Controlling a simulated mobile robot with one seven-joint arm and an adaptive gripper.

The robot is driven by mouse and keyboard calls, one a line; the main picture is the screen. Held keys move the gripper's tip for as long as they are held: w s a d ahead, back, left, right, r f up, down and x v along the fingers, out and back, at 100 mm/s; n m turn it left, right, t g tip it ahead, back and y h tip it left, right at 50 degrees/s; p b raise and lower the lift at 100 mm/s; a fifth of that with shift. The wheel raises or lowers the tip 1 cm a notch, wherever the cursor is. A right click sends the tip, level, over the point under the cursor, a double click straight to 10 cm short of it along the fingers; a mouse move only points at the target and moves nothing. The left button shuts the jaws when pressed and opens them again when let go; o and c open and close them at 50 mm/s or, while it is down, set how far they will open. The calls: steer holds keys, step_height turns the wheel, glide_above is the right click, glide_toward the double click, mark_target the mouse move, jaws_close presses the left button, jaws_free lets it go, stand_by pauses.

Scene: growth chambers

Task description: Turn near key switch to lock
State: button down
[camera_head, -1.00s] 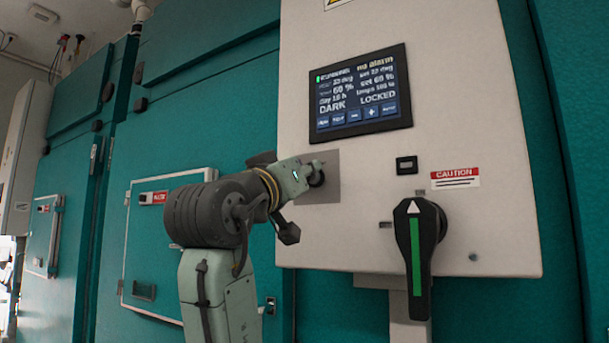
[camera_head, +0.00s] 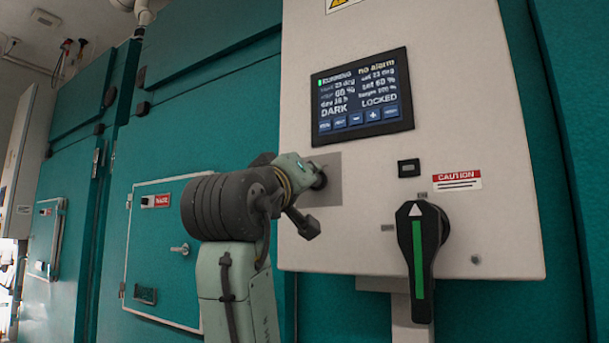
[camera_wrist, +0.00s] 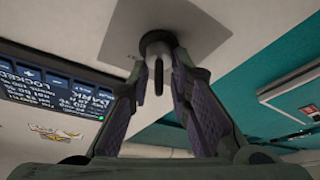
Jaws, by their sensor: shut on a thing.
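The near key switch (camera_wrist: 157,40) is a dark round collar on a grey plate (camera_head: 334,190) on the white control panel. Its dark key (camera_wrist: 158,78) sticks out toward my wrist camera. In the wrist view my gripper (camera_wrist: 160,62) has its two purple-padded fingers on either side of the key, with the tips closed in at the collar. In the head view my gripper (camera_head: 314,176) is against the plate and mostly hides the switch. The display (camera_head: 362,96) above reads DARK and LOCKED.
A large black rotary handle with a green stripe (camera_head: 417,260) hangs at the panel's lower right, below a small black-framed socket (camera_head: 408,168) and a CAUTION label (camera_head: 456,180). Teal chamber doors (camera_head: 165,240) stand left of my arm.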

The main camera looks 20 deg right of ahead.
steer(key=c, duration=1.8)
jaws_free()
steer(key=shift+s+r, duration=0.1)
steer(key=v, duration=1.2)
